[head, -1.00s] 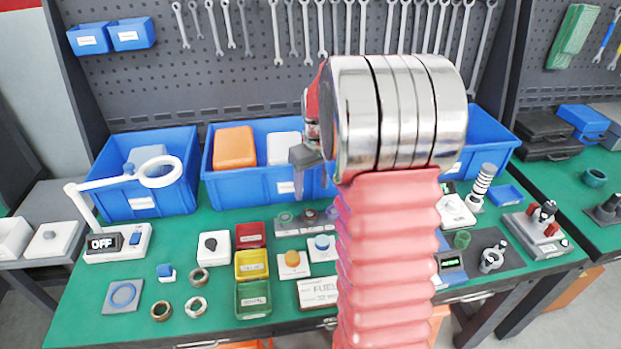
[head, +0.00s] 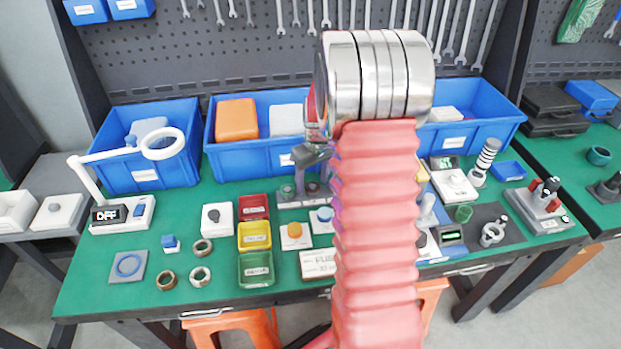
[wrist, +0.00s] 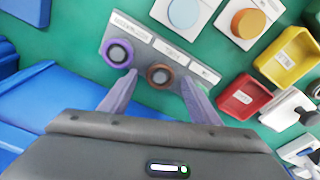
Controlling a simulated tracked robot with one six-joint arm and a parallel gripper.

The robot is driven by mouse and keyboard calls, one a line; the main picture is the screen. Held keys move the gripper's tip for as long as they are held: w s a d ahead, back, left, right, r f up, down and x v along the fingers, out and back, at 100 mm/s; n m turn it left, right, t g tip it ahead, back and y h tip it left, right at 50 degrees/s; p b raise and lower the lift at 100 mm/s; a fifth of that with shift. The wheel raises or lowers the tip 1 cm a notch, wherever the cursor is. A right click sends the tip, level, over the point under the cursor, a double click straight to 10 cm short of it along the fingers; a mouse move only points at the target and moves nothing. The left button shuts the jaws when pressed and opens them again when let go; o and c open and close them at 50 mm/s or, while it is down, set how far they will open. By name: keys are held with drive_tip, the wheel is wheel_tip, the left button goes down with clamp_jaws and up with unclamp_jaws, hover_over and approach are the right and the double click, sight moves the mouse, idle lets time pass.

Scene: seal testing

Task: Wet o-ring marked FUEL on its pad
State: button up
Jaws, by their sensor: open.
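A grey rack (wrist: 165,50) with white labels holds a purple ring (wrist: 117,53) and a brown ring (wrist: 160,75). Its label text is too small to read, and its end by the right finger is partly hidden. My open, empty gripper (wrist: 158,78) has its fingers on either side of the brown ring in the wrist view; contact cannot be told. In the head view my gripper (head: 312,155) is above the rack (head: 292,200). Beside it are an orange round pad (head: 295,231) and a blue round pad (head: 323,214). A white card reading FUEL (head: 318,263) lies in front.
Red (head: 253,207), yellow (head: 254,235) and green (head: 255,268) trays stand left of the pads. Blue bins (head: 145,172) line the back. My arm hides the bench middle.

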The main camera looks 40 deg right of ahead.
drive_tip(key=c, duration=1.1)
drive_tip(key=o, duration=0.4)
drive_tip(key=shift+c, duration=1.1)
drive_tip(key=shift+r, duration=1.8)
